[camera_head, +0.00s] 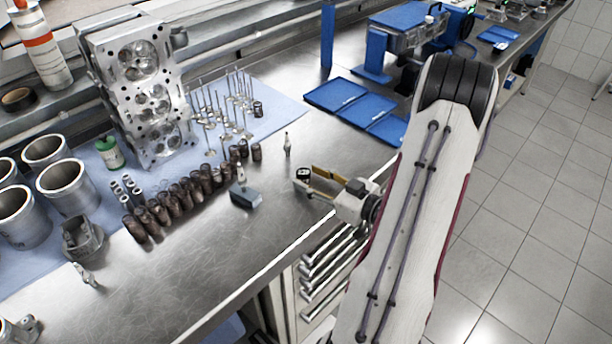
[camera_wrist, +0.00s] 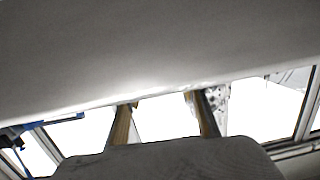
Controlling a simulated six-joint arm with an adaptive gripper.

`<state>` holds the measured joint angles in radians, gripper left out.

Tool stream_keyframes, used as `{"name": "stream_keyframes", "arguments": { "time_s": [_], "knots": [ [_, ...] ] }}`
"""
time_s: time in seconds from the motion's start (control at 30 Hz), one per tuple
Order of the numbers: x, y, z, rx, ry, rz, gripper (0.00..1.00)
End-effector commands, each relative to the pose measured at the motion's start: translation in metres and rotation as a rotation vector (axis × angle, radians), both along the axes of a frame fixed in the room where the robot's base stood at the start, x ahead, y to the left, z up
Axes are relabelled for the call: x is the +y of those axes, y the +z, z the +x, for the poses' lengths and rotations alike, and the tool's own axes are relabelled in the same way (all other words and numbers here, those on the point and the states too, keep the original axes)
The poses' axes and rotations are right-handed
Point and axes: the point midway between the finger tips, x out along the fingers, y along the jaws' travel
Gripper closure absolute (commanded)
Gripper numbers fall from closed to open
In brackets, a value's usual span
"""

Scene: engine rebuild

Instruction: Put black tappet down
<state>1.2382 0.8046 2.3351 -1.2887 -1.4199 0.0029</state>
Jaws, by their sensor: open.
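My gripper (camera_head: 308,182) is over the metal bench near its front edge, its two yellowish fingers apart. A small piece with a black round top (camera_head: 303,173), perhaps the black tappet, shows at the fingertips; I cannot tell whether it touches them or rests on the bench. In the wrist view the fingers (camera_wrist: 162,104) are spread, with only bright glare between them and no tappet visible. Another dark cylinder (camera_head: 258,109) stands by the valves (camera_head: 222,112).
A grey block (camera_head: 245,196) and a small upright metal part (camera_head: 287,145) stand left of my gripper. Blue trays (camera_head: 362,107) lie behind it. The cylinder head (camera_head: 145,88) and large cylinder liners (camera_head: 68,188) are farther left. Bare bench lies in front of the tappet row.

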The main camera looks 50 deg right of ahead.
Motion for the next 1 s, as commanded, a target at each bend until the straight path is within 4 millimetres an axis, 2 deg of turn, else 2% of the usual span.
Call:
{"name": "stream_keyframes", "arguments": {
  "time_s": [0.7,1.0],
  "knots": [
    [-0.004,0.011,-0.071,0.0,-0.003,0.0,0.59],
    [-0.005,0.013,-0.089,0.0,0.0,0.0,0.59]
  ]
}}
